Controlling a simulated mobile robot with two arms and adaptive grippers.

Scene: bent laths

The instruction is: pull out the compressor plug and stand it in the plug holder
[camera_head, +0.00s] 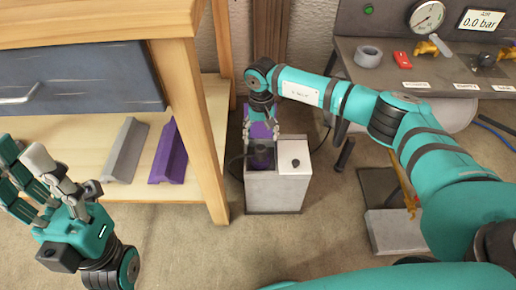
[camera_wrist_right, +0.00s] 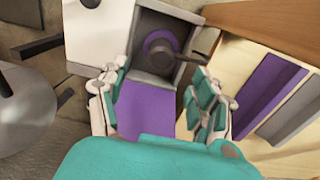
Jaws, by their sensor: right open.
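A grey box (camera_head: 272,192) stands on the floor beside the wooden bench's leg. Its left half is an open recess, and its right half has a light top with a black knob (camera_head: 295,162). A dark round plug (camera_head: 260,155) sits upright in the recess, with a dark cable leaving it. In the right wrist view the plug (camera_wrist_right: 158,54) has a purple ring around it. My right gripper (camera_head: 262,133) is open just behind the recess, its fingers apart and not around the plug. My left gripper (camera_head: 48,172) is open and empty at the left. I cannot tell which part is the plug holder.
A wooden bench (camera_head: 213,150) with a drawer stands left; its lower shelf holds a grey bar (camera_head: 126,150) and a purple bar (camera_head: 168,153). A purple piece (camera_head: 259,130) lies behind the box. At right, a grey table (camera_head: 440,75) carries a gauge (camera_head: 427,17) and a 0.0 bar display (camera_head: 481,19).

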